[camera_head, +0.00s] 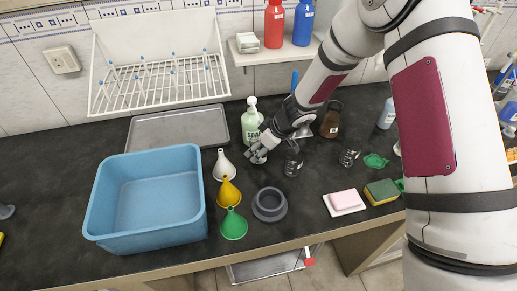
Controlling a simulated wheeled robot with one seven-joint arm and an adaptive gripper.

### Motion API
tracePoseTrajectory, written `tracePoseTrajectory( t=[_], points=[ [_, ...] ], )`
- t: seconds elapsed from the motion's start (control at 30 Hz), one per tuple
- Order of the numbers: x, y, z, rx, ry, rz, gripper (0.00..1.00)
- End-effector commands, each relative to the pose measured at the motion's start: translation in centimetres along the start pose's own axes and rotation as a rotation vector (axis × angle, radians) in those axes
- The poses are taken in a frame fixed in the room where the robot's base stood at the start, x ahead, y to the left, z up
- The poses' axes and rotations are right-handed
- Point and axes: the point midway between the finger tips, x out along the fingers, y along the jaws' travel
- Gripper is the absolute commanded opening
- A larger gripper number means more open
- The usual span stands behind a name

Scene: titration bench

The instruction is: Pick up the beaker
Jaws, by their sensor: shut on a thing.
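A small clear glass beaker (293,167) is right of the funnels, at the lower end of my arm. The finger contact is too small to make out. I cannot tell whether the beaker touches the bench or is slightly above it. Another clear glass vessel (349,157) stands to the right, apart from my gripper.
White, yellow and green funnels (229,193), a blue basin (100,217) and a grey ring-shaped item (269,208) are left and in front. A pink soap dish (345,202) and sponge (381,191) lie front right.

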Motion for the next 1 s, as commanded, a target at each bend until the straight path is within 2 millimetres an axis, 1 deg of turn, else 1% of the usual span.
tracePoseTrajectory(
  t=[0.27, 0.37, 0.87, 1.0],
  points=[
    [-0.9, -0.5, 0.0, -0.001, 0.001, 0.0, 0.1],
    [-1.6, -0.5, -0.5, -0.005, 0.001, 0.002, 0.1],
    [-6.4, -0.6, -3.2, -0.004, 0.001, 0.001, 0.1],
    [-6.9, -1.6, -2.0, 0.003, 0.001, -0.001, 0.1]
  ],
)
